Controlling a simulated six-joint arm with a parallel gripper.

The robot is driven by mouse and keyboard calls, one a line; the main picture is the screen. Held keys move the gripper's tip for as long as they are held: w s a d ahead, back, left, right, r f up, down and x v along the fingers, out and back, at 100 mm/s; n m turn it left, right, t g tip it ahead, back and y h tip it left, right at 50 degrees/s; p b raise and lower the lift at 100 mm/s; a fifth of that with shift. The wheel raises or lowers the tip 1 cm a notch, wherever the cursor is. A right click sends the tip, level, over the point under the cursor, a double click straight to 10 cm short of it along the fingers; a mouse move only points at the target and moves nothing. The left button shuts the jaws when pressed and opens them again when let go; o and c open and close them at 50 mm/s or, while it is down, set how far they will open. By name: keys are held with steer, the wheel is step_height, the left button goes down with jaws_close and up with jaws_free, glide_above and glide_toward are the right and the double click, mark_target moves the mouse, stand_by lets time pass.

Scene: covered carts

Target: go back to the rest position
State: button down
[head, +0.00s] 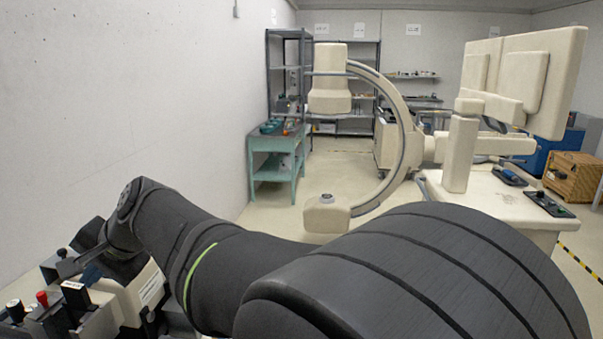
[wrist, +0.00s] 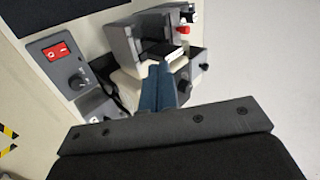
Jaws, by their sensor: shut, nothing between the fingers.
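My gripper (head: 88,275) is at the far left of the head view, at the end of my dark arm, low over a cart with control parts. In the wrist view its blue fingers (wrist: 160,84) are together, with nothing seen between them. They point toward grey brackets (wrist: 125,47) and a pale part of the cart. I cannot tell whether the fingertips touch anything. My arm's links hide much of the lower head view.
A cart panel with a red switch (wrist: 57,52) and a dark dial (wrist: 77,82) is close by; a red knob (head: 42,298) is near the gripper. A pale C-shaped machine (head: 411,140), a teal table (head: 272,143) and a wooden crate (head: 573,175) stand farther off. A wall (head: 120,90) is at left.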

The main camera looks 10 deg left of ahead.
steer(key=s+a+r+n+t+h, duration=0.25)
steer(key=a+r+n+h, duration=0.2)
steer(key=n, duration=0.45)
steer(key=s+a+r+n+t+h, duration=0.2)
steer(key=s+a+r+n+h, duration=0.15)
steer(key=a+n, duration=0.35)
step_height(320, 180, down, 7)
steer(key=w+n+y, duration=0.1)
steer(key=w, duration=0.1)
steer(key=shift+a+r, duration=0.2)
steer(key=shift+a, duration=0.05)
steer(key=shift+w, duration=0.1)
